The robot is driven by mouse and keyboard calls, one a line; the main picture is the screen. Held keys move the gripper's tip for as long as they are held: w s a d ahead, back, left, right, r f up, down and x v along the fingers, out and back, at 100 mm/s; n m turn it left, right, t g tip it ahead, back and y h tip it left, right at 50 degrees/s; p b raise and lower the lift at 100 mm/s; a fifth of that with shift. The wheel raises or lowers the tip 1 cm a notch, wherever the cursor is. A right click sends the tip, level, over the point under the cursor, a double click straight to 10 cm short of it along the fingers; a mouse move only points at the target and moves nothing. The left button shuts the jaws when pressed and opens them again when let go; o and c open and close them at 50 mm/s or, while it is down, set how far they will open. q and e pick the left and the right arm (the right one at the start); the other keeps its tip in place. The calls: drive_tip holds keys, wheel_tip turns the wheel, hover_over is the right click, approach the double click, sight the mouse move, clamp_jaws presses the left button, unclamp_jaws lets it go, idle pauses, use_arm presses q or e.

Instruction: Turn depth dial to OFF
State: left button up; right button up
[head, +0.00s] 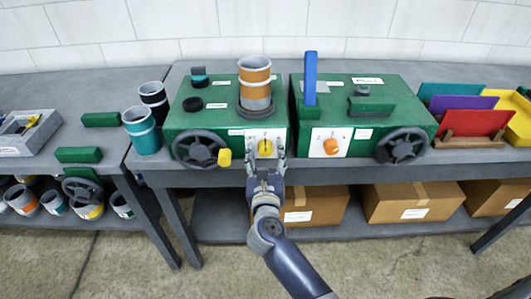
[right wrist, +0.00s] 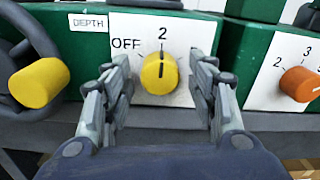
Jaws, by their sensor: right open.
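The yellow depth dial (right wrist: 159,73) sits on a white plate marked OFF at upper left and 2 at top. Its dark pointer line is upright, toward the 2. A DEPTH label (right wrist: 88,22) is on the green machine to its left. In the head view the dial (head: 265,146) is on the front of the left green machine (head: 225,110). My right gripper (right wrist: 160,88) is open, with one finger on each side of the dial; I cannot tell whether they touch it. It also shows in the head view (head: 265,158). My left gripper is not in view.
A handwheel (head: 199,149) with a yellow knob (right wrist: 40,83) is left of the dial. An orange dial (right wrist: 300,84) is on the right machine (head: 345,95). A striped pipe piece (head: 255,85) stands on the left machine. Cardboard boxes (head: 408,201) are on the lower shelf.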

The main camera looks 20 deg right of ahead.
drive_tip(key=c, duration=1.1)
drive_tip(key=n+p, duration=0.2)
drive_tip(key=shift+r+n+p, duration=0.15)
drive_tip(key=shift+n+p, duration=0.15)
drive_tip(key=shift+p, duration=0.1)
drive_tip(key=n+p, duration=0.3)
drive_tip(key=shift+n, duration=0.3)
drive_tip(key=n+p, duration=0.2)
drive_tip(key=n, duration=0.1)
drive_tip(key=shift+n+p, duration=0.85)
drive_tip(key=shift+n, duration=0.45)
drive_tip(key=shift+f, duration=0.2)
